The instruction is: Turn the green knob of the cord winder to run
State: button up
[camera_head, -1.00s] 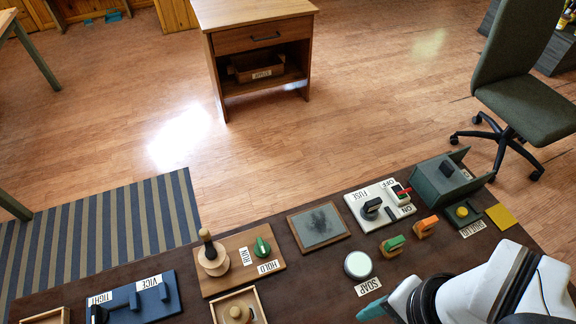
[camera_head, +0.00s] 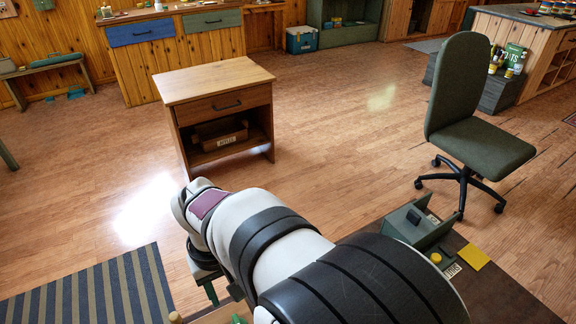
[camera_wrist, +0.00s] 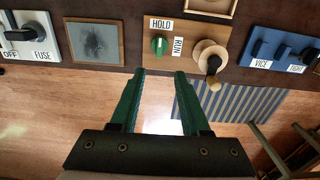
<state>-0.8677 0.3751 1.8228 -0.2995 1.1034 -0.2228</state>
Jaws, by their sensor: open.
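The knob's ridge looks roughly upright, towards HOLD. My gripper (camera_wrist: 160,72) is open and empty, its two green fingers apart with their tips just below the knob in the picture; I see no contact. In the head view my arm hides most of the winder.
In the wrist view a dark slate in a wooden frame (camera_wrist: 95,42) and a fuse switch panel (camera_wrist: 28,38) lie left of the winder. A blue vice panel (camera_wrist: 281,46) lies right, and a wooden tray (camera_wrist: 210,5) above. Floor shows beyond the bench edge.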

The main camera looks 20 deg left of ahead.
aim_at(237, 323)
notch_tip(237, 323, down, 14)
jog(key=shift+d+r, duration=0.1)
jog(key=shift+r, duration=0.1)
jog(key=shift+c, duration=0.3)
grip_shut()
